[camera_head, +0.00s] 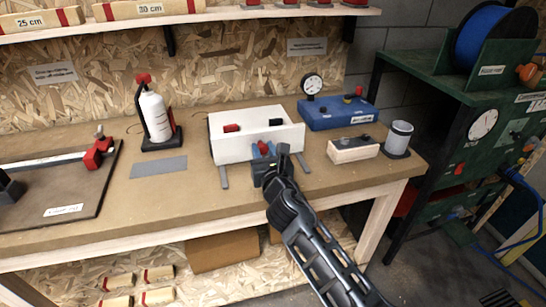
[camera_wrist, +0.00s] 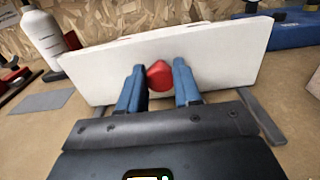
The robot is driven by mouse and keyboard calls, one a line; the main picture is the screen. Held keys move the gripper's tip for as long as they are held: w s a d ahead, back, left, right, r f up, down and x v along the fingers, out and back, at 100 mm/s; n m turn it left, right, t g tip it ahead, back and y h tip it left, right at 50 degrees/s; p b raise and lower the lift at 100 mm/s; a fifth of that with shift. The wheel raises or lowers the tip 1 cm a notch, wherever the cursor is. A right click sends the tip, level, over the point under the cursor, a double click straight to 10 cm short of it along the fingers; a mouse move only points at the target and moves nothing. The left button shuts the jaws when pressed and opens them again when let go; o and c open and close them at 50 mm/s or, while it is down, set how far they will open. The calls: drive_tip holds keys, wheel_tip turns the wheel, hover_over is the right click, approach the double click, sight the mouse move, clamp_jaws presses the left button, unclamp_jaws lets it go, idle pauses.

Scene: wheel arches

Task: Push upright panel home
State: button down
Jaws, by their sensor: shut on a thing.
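The white panel (camera_head: 240,147) stands on the bench, its broad face towards my arm. It also shows in the wrist view (camera_wrist: 225,62), where its face spans most of the width. A red knob (camera_wrist: 159,75) sits at the middle of that face. My gripper (camera_head: 264,150) is at the panel's front, its blue fingers on both sides of the knob, shut on it. In the wrist view my gripper (camera_wrist: 159,83) partly hides the panel's lower middle. Grey strips (camera_head: 223,176) lie on the bench by the panel's two lower ends. I cannot tell whether anything touches behind the panel.
A white bottle (camera_head: 155,117) in a black stand and a grey pad (camera_head: 158,167) are left of the panel. A blue box (camera_head: 337,114), a wooden block (camera_head: 352,150) and a grey cup (camera_head: 399,138) stand to the right. The bench front (camera_head: 190,213) is clear.

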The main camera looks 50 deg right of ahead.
drive_tip(key=shift+w+d, duration=0.2)
drive_tip(key=shift+w, duration=0.05)
drive_tip(key=c, duration=0.8)
unclamp_jaws()
drive_tip(key=shift+w, duration=0.1)
drive_tip(key=v, duration=0.8)
drive_tip(key=shift+b, duration=0.35)
drive_tip(key=shift+w, duration=0.1)
